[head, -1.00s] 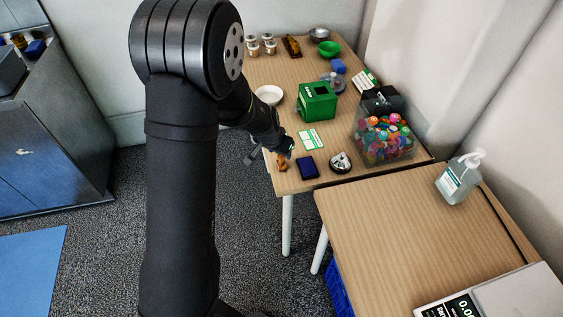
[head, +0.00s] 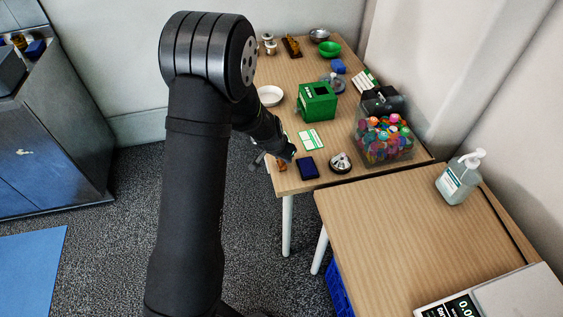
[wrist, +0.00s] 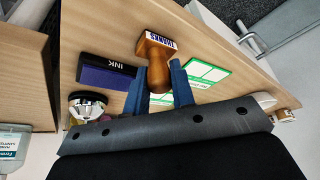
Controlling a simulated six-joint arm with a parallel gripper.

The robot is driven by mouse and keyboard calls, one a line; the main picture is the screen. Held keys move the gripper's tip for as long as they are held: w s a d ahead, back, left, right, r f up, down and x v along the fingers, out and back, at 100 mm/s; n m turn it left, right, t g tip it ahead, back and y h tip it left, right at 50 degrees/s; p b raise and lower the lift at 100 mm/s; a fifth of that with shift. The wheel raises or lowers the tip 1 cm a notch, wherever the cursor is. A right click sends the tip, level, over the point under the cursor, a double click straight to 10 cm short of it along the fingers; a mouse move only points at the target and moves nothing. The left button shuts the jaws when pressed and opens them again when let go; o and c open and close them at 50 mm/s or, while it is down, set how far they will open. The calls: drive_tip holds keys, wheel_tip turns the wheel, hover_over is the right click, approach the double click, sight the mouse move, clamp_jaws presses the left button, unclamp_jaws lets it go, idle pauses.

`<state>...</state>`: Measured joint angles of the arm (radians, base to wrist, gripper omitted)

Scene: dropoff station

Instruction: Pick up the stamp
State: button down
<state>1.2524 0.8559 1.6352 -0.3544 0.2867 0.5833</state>
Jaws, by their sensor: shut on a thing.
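The stamp (wrist: 155,58) is a brown wooden piece with a turned handle and a small white label on its block. In the wrist view its handle sits between the two blue fingers of my gripper (wrist: 158,92), which is shut on it. In the head view the stamp (head: 281,166) is at the near left edge of the far table, partly hidden by my gripper (head: 288,155). I cannot tell whether the stamp still touches the table.
A dark blue ink pad (head: 308,168) lies just right of the stamp, with a round black-and-silver item (head: 340,162) beyond it. A green-and-white card (head: 312,140) and a green box (head: 317,103) stand behind. A clear tub of colourful pieces (head: 385,140) is farther right.

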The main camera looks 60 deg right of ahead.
wheel_tip(320, 180, up, 4)
drive_tip(key=shift+r, duration=0.25)
drive_tip(key=s+a+r, duration=0.2)
drive_tip(key=s+r, duration=0.4)
drive_tip(key=s, duration=0.5)
drive_tip(key=shift+s+a+r, duration=0.2)
drive_tip(key=shift+a+r, duration=0.05)
drive_tip(key=shift+a, duration=0.05)
